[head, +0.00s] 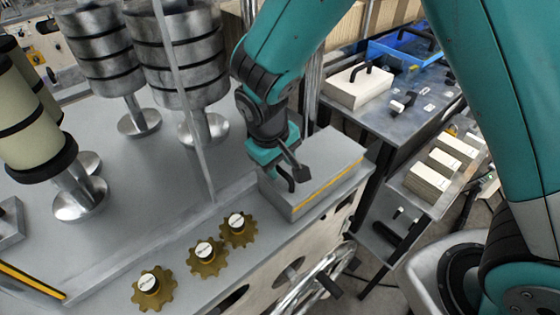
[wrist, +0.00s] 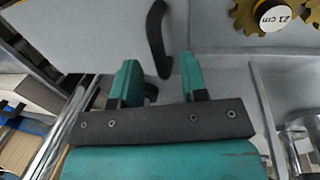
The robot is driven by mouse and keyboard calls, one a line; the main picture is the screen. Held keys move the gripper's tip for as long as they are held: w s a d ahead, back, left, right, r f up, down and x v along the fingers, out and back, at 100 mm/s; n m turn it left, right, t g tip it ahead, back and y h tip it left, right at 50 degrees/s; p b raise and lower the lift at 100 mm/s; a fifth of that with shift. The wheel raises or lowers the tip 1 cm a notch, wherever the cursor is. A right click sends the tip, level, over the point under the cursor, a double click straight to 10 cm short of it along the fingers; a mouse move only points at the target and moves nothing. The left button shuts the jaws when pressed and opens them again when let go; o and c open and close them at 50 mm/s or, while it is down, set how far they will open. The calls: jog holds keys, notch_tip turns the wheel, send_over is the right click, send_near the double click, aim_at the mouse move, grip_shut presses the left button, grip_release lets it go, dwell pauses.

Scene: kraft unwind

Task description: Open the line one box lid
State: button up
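The grey box (head: 330,172) with a yellow stripe along its side sits at the right end of the grey machine top, its lid closed. A black handle (head: 285,180) stands at the lid's left end. My gripper (head: 290,160) is over that end of the box, close to the handle. In the wrist view, the two teal fingers of my gripper (wrist: 157,78) are apart. The curved black handle (wrist: 156,38) shows ahead of and between them, its lower end nearer the right finger. The pale lid (wrist: 85,35) fills the upper left there. I cannot tell whether the fingers touch the handle.
Several brass gear knobs (head: 205,258) stand along the front edge of the machine top, left of the box. Steel rollers (head: 185,60) stand at the back left. A side table (head: 400,125) with a white box (head: 358,87) and a blue tray (head: 400,48) is beyond a gap.

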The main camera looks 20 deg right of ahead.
jog(key=shift+d+f, duration=0.15)
jog(key=shift+f, duration=0.5)
